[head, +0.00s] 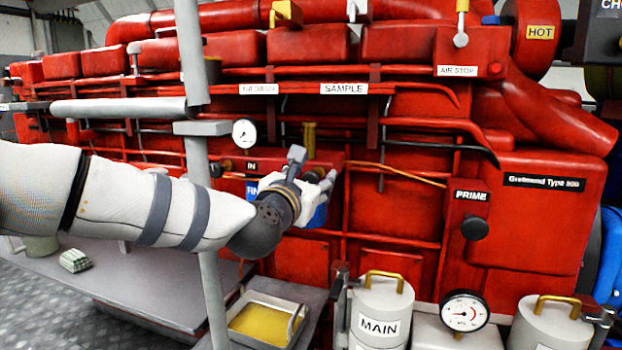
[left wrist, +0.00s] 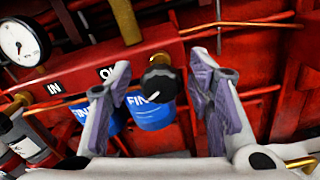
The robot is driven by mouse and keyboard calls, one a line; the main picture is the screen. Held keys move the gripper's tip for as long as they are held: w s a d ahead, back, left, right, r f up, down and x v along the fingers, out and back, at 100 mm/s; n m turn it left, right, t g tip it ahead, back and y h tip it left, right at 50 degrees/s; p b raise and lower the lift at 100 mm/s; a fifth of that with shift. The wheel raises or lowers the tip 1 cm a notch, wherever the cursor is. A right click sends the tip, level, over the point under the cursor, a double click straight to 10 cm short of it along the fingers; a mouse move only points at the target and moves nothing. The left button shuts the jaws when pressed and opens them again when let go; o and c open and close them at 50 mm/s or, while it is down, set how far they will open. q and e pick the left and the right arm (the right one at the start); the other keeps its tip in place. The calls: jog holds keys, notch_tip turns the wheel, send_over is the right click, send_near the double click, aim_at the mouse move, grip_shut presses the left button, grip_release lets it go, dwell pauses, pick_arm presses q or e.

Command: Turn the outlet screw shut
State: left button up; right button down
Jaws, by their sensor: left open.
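A black knob (left wrist: 157,82) with a white mark, which looks like the outlet screw, sits on the red filter block in the left wrist view. It is just right of a partly covered label beginning "O" (left wrist: 106,72) and above a blue filter (left wrist: 150,112). My left gripper (left wrist: 163,85) is open, and the knob shows between its two fingers with clear space on both sides. I cannot tell how deep the fingers reach around it. In the head view my left gripper (head: 312,170) is in front of the filter block and hides the knob. My right gripper is not in view.
An "IN" label (left wrist: 54,89) and a gauge (left wrist: 20,40) are left on the block. A grey upright post (head: 195,80) stands beside my left arm. A tray with yellow liquid (head: 262,322) and a canister marked MAIN (head: 382,300) stand below.

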pick_arm(q)
jog(key=shift+w, duration=0.15)
grip_shut()
